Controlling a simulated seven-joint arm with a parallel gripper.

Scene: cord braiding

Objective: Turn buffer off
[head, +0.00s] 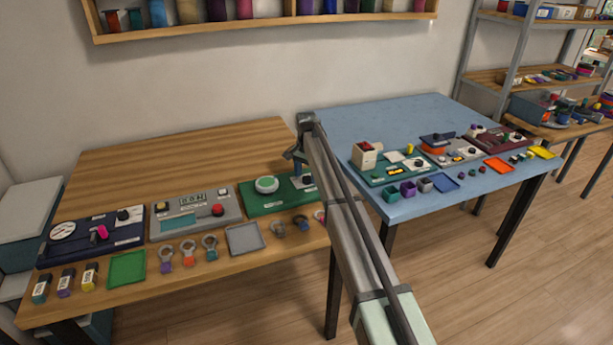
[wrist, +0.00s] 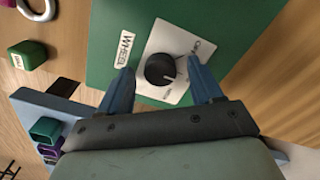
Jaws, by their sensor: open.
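A green panel (head: 257,203) with a round pale-green disc (head: 266,184) stands on the wooden table. Its right end is partly hidden by my arm. In the wrist view, the green panel (wrist: 112,35) carries a black round knob (wrist: 160,70) on a white plate (wrist: 180,47). A white label beside the plate seems to read "WHEEL". The knob's pale mark points toward the lower-right lettering, which is too small to read surely. My gripper (wrist: 160,66) is open, with one blue finger on each side of the knob. In the head view, my gripper (head: 298,156) is above the panel's right end.
A grey panel (head: 170,224) with a red button and a dark blue panel (head: 70,245) stand to the left. Ring-shaped pieces, a grey tray (head: 243,239) and a green tray (head: 127,269) lie in front. The blue table (head: 400,115) at right holds more panels and small bins.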

